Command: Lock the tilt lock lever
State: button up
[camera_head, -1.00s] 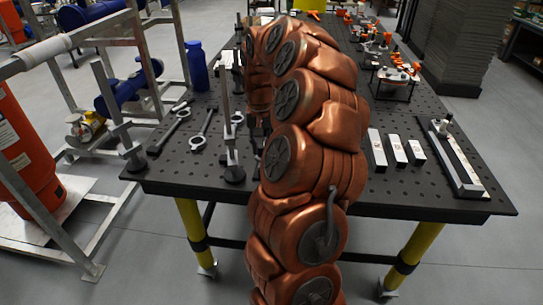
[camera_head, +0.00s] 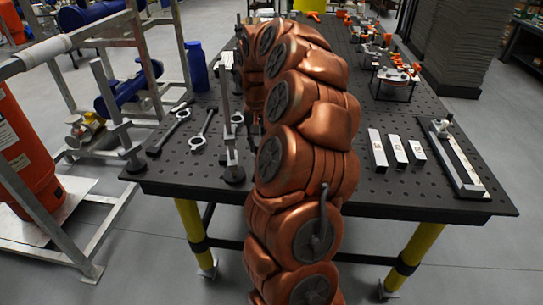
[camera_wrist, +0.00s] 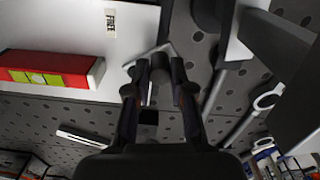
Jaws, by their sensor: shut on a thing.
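In the wrist view my gripper (camera_wrist: 160,76) has its two dark fingertips close together, shut on a small light grey piece (camera_wrist: 149,55) that looks like the tilt lock lever. Most of this piece is hidden by the fingers. A white block (camera_wrist: 75,28) lies beside it on the left and bears a small label reading "FREE" (camera_wrist: 111,20). In the head view my copper-coloured arm hides the gripper and the lever.
The black perforated table (camera_head: 400,190) carries a grey upright post (camera_head: 228,120), wrenches (camera_head: 199,140), a blue bottle (camera_head: 196,66) and white blocks (camera_head: 378,150).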

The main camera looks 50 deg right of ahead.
jog(key=shift+w, duration=0.2)
jog(key=shift+w+d, duration=0.1)
jog(key=shift+w, duration=0.05)
dwell(0.3)
jog(key=shift+w+d, duration=0.3)
jog(key=shift+w, duration=0.05)
jog(key=o, duration=0.8)
jog(key=shift+d, duration=0.1)
jog(key=shift+o, duration=0.4)
jog(key=shift+o, duration=0.8)
